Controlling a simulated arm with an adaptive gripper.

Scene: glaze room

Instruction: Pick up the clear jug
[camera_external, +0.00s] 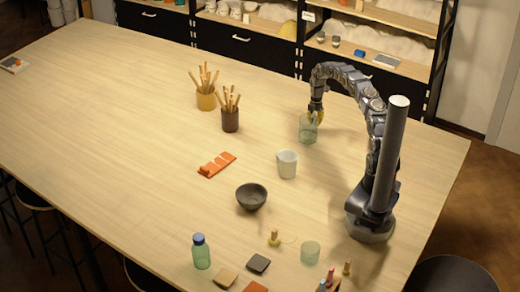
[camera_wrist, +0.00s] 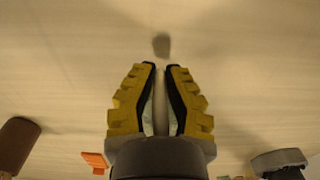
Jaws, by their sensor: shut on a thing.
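The clear jug (camera_external: 306,132) is a pale greenish see-through vessel on the far right part of the table, in the outside view. My gripper (camera_external: 315,115) comes down from above at its rim, with yellow fingers. In the wrist view, my gripper (camera_wrist: 161,75) has its two yellow-and-black fingers close together, with pale greenish see-through material showing between them. The fingers are shut on the jug's upper part. Most of the jug is hidden in the wrist view. I cannot tell whether its base touches the table.
A white mug (camera_external: 287,165) stands in front of the jug. A dark bowl (camera_external: 251,197), an orange piece (camera_external: 217,165) and two tool pots, yellow (camera_external: 206,101) and brown (camera_external: 230,121), stand to the left.

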